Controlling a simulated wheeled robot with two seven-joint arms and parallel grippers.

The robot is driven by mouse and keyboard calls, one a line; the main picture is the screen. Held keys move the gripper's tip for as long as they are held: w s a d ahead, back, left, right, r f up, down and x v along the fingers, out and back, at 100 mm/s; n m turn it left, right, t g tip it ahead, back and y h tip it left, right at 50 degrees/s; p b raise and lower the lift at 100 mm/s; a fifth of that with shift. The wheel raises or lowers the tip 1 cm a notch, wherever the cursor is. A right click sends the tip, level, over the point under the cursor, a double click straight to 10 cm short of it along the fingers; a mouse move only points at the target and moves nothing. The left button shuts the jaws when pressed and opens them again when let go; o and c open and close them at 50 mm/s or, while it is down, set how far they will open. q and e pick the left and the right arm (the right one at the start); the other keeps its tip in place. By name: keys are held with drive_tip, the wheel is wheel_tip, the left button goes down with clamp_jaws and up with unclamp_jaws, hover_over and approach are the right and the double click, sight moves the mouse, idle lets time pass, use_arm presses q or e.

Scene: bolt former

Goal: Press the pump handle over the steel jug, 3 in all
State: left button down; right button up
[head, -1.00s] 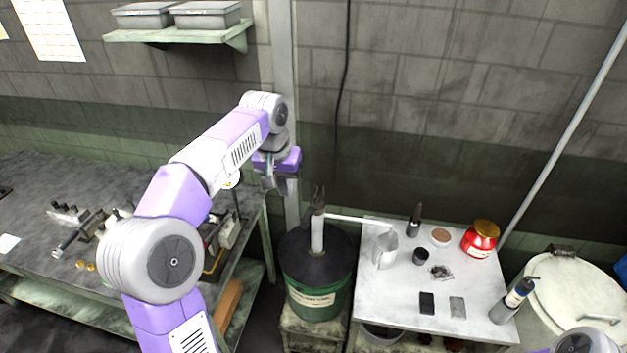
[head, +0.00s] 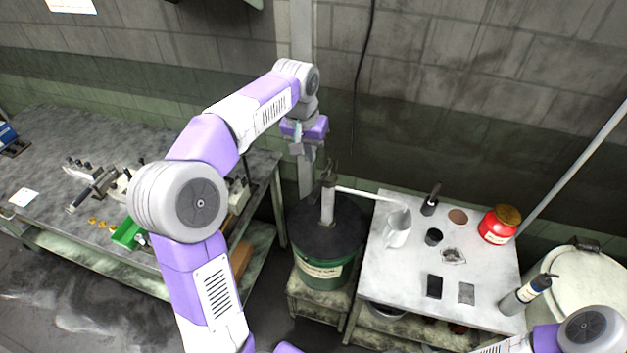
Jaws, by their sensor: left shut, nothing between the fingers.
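The pump stands on a dark-lidded green drum (head: 322,272), its grey column upright. The pump handle (head: 329,172) is the dark piece at the top of the column. A pale spout (head: 368,194) runs right from the column to the steel jug (head: 397,229), which stands on the white table with its mouth under the spout's end. My left gripper (head: 306,158) is shut and empty, pointing down, above and slightly left of the handle in the picture. A gap shows between them. My right arm shows at the lower right corner; its gripper is out of view.
A workbench (head: 60,140) with fixtures and a green tray (head: 127,234) is at left. A pale drum (head: 575,275) stands at right.

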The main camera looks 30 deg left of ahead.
use_arm(q)
hover_over(315, 188)
drive_tip(key=a, duration=0.1)
wheel_tip(315, 188, down, 6)
drive_tip(key=shift+s+d+f, duration=0.2)
drive_tip(key=shift+d+f, duration=0.05)
drive_tip(key=shift+f, duration=0.6)
drive_tip(key=shift+s+d+f, duration=0.15)
drive_tip(key=shift+d+f, duration=0.1)
drive_tip(key=shift+f, duration=0.55)
use_arm(e)
drive_tip(key=shift+w+f, duration=0.1)
drive_tip(key=shift+f, duration=0.05)
drive_tip(key=shift+f, duration=0.1)
